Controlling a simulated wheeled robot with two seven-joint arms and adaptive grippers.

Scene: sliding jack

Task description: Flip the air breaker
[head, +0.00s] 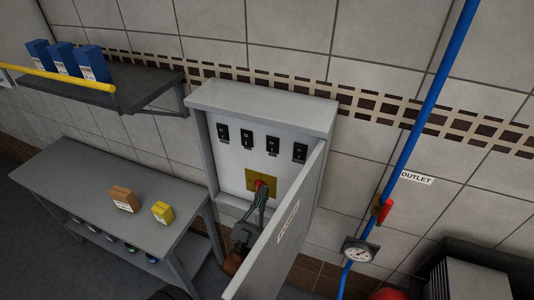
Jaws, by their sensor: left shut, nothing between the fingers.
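The breaker box (262,97) is an open grey cabinet on the tiled wall. Several black breaker switches (246,137) sit in a row on its back panel. Below them is a yellow plate (251,178) with a red part (259,185) on it. My left gripper (261,194) is shut and empty, with its fingertips at the lower part of the yellow plate, close to the red part. I cannot tell whether they touch. The fingers hide part of the plate and the red part. My right gripper is out of view.
The cabinet's door (288,222) stands open to the right of my left arm. A metal table (100,184) with small boxes is at left, below a shelf (110,87) holding blue boxes. A blue pipe (412,135) with a gauge (359,251) runs at right.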

